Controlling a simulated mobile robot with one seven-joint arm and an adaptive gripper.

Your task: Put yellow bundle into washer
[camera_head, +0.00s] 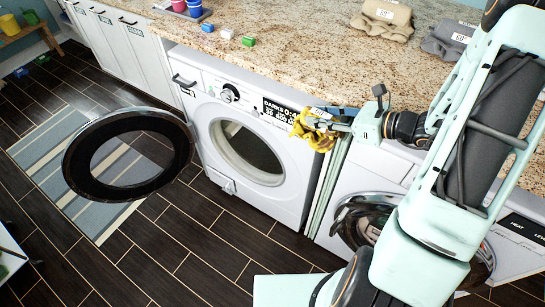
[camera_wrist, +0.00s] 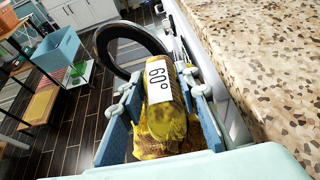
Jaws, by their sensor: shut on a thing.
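The yellow bundle (camera_head: 316,133) is a crumpled cloth held in my gripper (camera_head: 330,122). In the wrist view the bundle (camera_wrist: 166,105) lies between the two blue fingers of my gripper (camera_wrist: 160,92), with a white "60°" label facing up. The washer (camera_head: 250,140) is the white front-loader under the counter, left of my gripper in the head view. Its round door (camera_head: 128,118) with a dark rim stands swung open to the left. Its dark drum opening (camera_head: 247,150) is uncovered. The bundle is right of the opening and higher, near the counter's front edge.
A granite counter (camera_head: 285,65) runs above the machines. A tan bundle (camera_head: 383,18) and a grey bundle (camera_head: 448,40) lie on it. A second machine (camera_head: 365,175) stands to the right. In the wrist view a blue bin (camera_wrist: 58,57) sits on a shelf. Floor before the washer is clear.

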